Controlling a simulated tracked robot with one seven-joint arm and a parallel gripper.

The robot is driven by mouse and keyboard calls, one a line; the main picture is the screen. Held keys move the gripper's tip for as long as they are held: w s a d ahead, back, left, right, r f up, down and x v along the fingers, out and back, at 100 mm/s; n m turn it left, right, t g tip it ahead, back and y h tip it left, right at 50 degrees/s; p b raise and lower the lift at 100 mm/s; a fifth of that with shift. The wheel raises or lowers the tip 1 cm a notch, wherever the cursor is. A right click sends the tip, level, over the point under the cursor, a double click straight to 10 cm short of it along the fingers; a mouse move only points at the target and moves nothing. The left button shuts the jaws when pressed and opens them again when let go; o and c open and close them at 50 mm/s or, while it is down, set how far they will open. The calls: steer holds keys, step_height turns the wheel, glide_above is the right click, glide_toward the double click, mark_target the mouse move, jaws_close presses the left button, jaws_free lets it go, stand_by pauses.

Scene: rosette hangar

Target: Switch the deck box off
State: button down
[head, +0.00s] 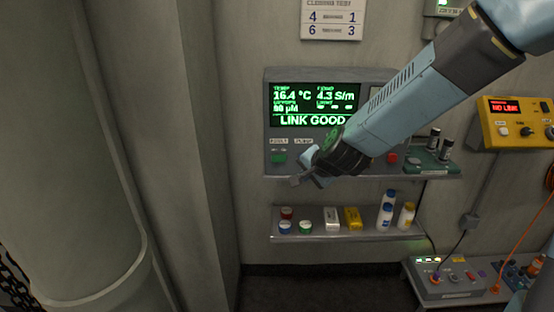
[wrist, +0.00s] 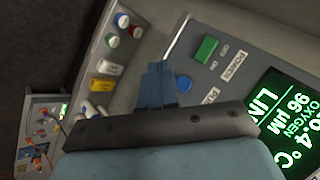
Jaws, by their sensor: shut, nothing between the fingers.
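The deck box, a grey console (head: 267,105), stands on the wall with a lit green display (head: 315,105) reading LINK GOOD. A green switch (head: 279,158) is at its lower left, and the same switch (wrist: 206,49) shows in the wrist view beside a POWER label and ON/OFF marks. A second label beside it is partly hidden by my gripper. My gripper (head: 297,181) is shut and empty, in front of the box's lower edge, a little right of and below the green switch. In the wrist view its blue fingers (wrist: 160,72) are apart from the switch.
Below is a shelf (head: 345,236) with colored caps, small boxes and bottles (head: 406,215). A yellow box (head: 515,122) reading NO LINK hangs to the right. A bench with a grey cable unit (head: 445,283) is at lower right. A large pillar (head: 70,150) stands left.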

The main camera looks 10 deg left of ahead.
mark_target(280, 161)
steer(key=shift+m+y, duration=0.6)
steer(key=a, duration=0.1)
steer(key=a+f, duration=0.1)
steer(key=a, duration=0.1)
steer(key=a+f, duration=0.1)
steer(key=a, duration=0.1)
steer(key=shift+s+a, duration=0.1)
steer(key=shift+s, duration=0.15)
steer(key=w+a, duration=0.1)
steer(key=w, duration=0.1)
steer(key=w+a, duration=0.1)
steer(key=w, duration=0.2)
steer(key=w+a, duration=0.1)
steer(key=w, duration=0.2)
steer(key=shift+w+a, duration=0.1)
steer(key=shift+w, duration=0.15)
stand_by(1.5)
steer(key=shift+w+a+r, duration=0.1)
steer(key=shift+w+a, duration=0.05)
steer(key=shift+w, duration=0.25)
stand_by(0.7)
